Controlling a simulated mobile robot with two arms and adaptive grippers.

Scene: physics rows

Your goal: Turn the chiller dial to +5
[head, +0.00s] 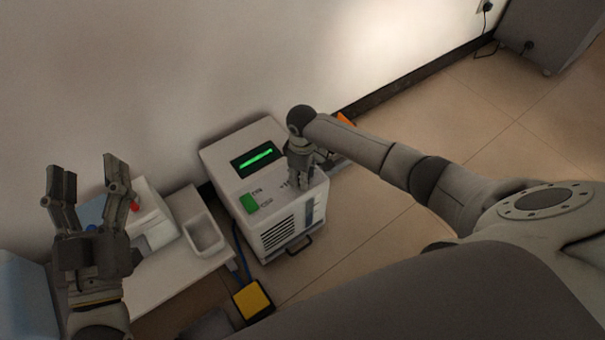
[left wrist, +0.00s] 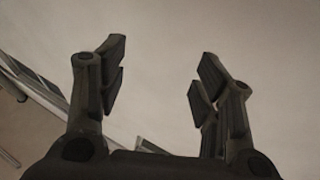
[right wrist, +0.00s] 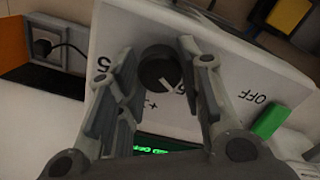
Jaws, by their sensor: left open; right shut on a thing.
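The chiller (head: 285,220) is a white box with a lit green display (head: 257,158) and a green switch (head: 249,203) on top. Its dial (right wrist: 157,70) is a dark round knob with a white pointer line, which slants down and right in the right wrist view. Printed marks around it are partly covered by my fingers; a "5" shows at the left. My right gripper (right wrist: 155,52) is shut on the dial, one finger at each side. In the head view the right gripper (head: 300,178) hides the dial. My left gripper (head: 89,172) is open and empty, away from the chiller.
A white bench (head: 172,287) with a tray (head: 204,236) stands left of the chiller. A yellow-topped block (head: 253,299) with a blue cable lies on the floor in front. The wall is close behind.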

